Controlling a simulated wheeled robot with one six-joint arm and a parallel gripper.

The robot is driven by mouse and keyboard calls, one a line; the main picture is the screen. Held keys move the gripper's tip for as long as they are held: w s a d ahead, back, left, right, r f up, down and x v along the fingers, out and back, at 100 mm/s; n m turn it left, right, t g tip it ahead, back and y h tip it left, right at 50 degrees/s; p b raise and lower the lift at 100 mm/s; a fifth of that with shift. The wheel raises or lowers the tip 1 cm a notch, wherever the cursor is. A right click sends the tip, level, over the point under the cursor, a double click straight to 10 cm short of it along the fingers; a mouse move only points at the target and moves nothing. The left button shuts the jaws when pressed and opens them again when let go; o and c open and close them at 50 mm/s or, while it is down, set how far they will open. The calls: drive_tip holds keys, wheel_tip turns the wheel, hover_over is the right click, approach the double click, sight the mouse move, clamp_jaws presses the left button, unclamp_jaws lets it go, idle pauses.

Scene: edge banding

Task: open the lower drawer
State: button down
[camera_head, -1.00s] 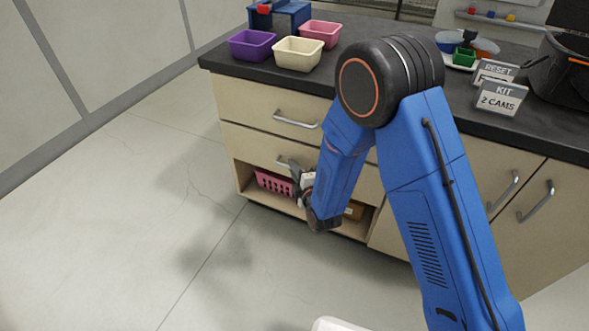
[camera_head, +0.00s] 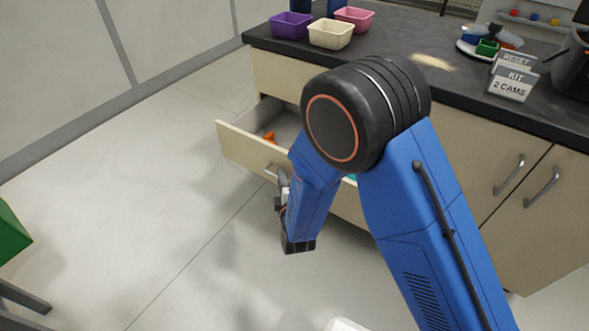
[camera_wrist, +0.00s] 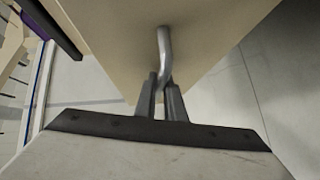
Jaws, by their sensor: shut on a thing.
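The lower drawer (camera_head: 244,149) is pulled well out of the cabinet in the head view, and its inside shows an orange item (camera_head: 269,137). A bit of teal shows beside my arm; the rest of the inside is hidden behind the arm. My gripper (camera_head: 281,186) is at the drawer's front, shut on the metal handle (camera_head: 271,171). In the wrist view the two fingers (camera_wrist: 161,98) close around the curved handle (camera_wrist: 164,55) against the beige drawer front (camera_wrist: 205,35).
The dark countertop (camera_head: 420,82) carries purple (camera_head: 291,25), cream (camera_head: 330,33) and pink bins (camera_head: 354,18) and a sign (camera_head: 513,83). Cabinet doors with handles stand at right. A green object (camera_head: 10,235) is at the left edge. The floor left of the drawer is clear.

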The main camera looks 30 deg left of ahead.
drive_tip(key=s, duration=0.7)
drive_tip(key=shift+s+a, duration=0.25)
drive_tip(key=c, duration=2.1)
unclamp_jaws()
drive_tip(key=v, duration=1.2)
drive_tip(key=shift+w, duration=0.1)
